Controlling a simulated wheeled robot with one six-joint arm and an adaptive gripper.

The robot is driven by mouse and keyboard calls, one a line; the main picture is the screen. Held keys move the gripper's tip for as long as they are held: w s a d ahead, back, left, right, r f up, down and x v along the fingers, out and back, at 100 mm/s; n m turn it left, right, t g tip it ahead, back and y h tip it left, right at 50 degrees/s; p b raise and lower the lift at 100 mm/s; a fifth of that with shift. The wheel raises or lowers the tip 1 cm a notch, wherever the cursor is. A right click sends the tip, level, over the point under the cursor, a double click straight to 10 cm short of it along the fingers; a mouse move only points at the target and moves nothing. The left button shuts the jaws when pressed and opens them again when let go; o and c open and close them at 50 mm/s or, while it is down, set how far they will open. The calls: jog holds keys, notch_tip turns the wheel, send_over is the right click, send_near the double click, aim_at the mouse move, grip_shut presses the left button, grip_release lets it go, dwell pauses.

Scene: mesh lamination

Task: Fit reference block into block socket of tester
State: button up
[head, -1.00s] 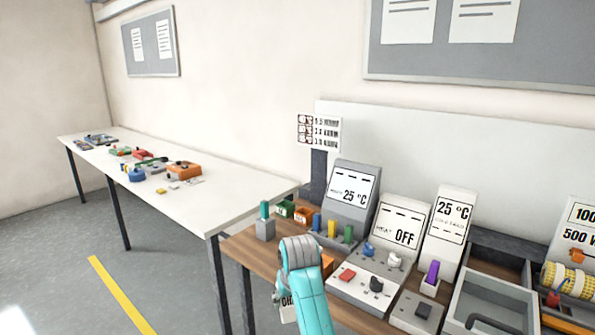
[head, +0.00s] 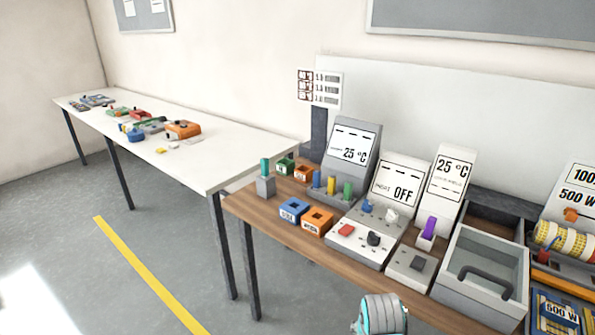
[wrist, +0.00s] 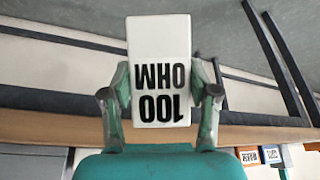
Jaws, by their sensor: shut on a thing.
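In the wrist view my gripper (wrist: 162,92) is shut on a white block (wrist: 158,50) marked "100 OHM", taken to be the reference block. Its lettering is upside down in that view, and a finger presses on each side. The block is clear of any surface. In the head view only a rounded teal and grey part of my arm shows at the bottom edge; the fingers and block are out of view there. I cannot tell which device is the tester, and no block socket can be made out.
A white table (head: 190,160) at left carries small devices. Grey floor is free in front.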

jog(key=s+f+n, duration=0.1)
jog(key=s+f, duration=0.2)
jog(key=f, duration=0.4)
jog(key=s+f+n+y, duration=0.1)
jog(key=s+f, duration=0.3)
jog(key=f, duration=0.4)
jog(key=shift+s+f+n, duration=0.15)
jog(key=shift+s+n, duration=0.05)
jog(key=shift+n, duration=0.3)
